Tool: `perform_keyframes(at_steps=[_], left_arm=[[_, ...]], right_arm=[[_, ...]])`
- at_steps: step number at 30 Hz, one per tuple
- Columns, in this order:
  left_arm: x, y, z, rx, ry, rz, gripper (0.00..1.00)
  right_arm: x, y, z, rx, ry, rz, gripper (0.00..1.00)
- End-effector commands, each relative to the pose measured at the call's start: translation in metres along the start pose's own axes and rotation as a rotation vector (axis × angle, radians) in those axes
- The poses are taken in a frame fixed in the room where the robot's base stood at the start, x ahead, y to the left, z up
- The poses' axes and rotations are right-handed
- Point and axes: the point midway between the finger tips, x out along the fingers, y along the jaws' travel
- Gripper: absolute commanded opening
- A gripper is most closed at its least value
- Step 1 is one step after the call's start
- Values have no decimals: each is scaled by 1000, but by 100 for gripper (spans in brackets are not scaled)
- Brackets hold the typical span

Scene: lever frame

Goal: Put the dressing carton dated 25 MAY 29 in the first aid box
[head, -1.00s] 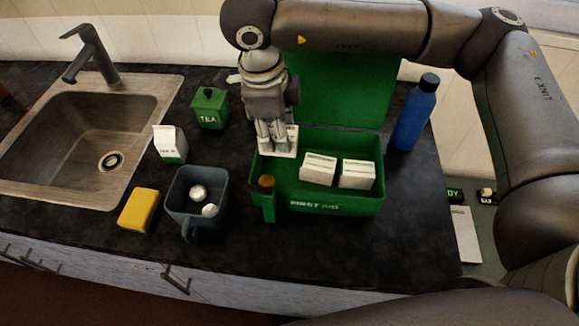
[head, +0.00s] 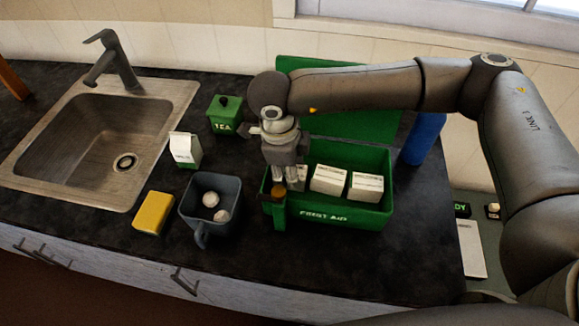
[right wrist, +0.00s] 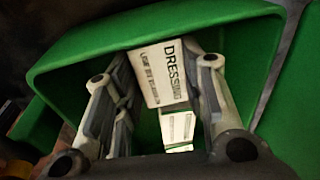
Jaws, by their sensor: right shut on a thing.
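My right gripper (head: 286,180) reaches down into the left part of the open green first aid box (head: 338,217). It is shut on a white dressing carton (head: 299,177), which is mostly hidden by the fingers in the head view. In the right wrist view the held carton (right wrist: 163,73) sits between the fingers, with "DRESSING" and a use-by line; the date is too blurred to read. I cannot tell whether it touches the box floor. Two more white cartons stand in the box, one in the middle (head: 328,181) and one at the right (head: 365,187). My left gripper is not in view.
A brown-topped green container (head: 278,205) stands at the box's front left. A grey mug-like container (head: 206,222) with white balls, a yellow sponge (head: 153,213), a white-green carton (head: 185,150), a green tea tin (head: 225,114) and a blue bottle (head: 424,138) are nearby.

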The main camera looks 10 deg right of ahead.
Motion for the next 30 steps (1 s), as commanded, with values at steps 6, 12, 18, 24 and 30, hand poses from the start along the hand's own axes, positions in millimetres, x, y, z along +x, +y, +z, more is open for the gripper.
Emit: perform_keyframes(at_steps=[6, 12, 18, 24, 30], left_arm=[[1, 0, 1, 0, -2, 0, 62], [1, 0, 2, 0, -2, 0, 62], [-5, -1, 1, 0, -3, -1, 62], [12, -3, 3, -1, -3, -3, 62], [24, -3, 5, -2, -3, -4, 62]], right_arm=[[1, 0, 0, 0, 0, 0, 60], [1, 0, 0, 0, 0, 0, 60], [-4, -1, -1, 0, 0, 0, 60], [-35, -1, 1, 0, -4, -4, 60], [-80, -1, 1, -1, -4, -3, 60]])
